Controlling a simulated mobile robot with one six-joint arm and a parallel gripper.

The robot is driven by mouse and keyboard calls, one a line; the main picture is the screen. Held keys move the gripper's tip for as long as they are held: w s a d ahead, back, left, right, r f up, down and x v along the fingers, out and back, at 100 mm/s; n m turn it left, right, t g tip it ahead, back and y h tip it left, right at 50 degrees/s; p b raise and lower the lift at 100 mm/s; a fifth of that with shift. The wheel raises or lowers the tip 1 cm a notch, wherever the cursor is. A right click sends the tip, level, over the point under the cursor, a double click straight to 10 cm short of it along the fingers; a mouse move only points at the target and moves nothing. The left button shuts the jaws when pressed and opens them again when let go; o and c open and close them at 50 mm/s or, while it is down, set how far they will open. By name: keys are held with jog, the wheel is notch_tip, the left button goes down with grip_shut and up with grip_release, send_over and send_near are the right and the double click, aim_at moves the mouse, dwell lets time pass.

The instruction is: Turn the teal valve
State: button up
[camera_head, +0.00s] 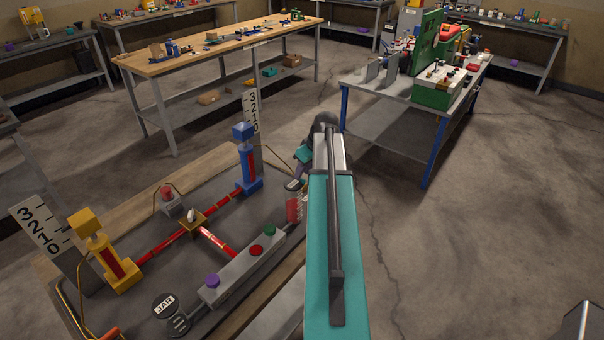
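I cannot clearly make out a teal valve. On the board (150,235) at the lower left, a yellow junction piece (184,224) with a pale handle-like part (193,213) joins red pipes (216,241). My teal and grey arm stands in the centre and hides part of the board's right side. My gripper (294,186) is small and low beyond the arm, at the board's right edge, just above a red banded cylinder (293,209). Whether it touches anything, and whether its fingers are open, is too small to tell.
On the board stand a yellow column (109,250), a blue column (246,160), a button box (240,268), a red-button box (170,201), a JAR disc (164,305) and number scales (45,230). A wooden workbench (215,50) and a blue-legged table (390,92) stand behind.

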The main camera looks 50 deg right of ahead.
jog(key=shift+p+x, duration=0.35)
jog(key=shift+x, duration=1)
grip_shut()
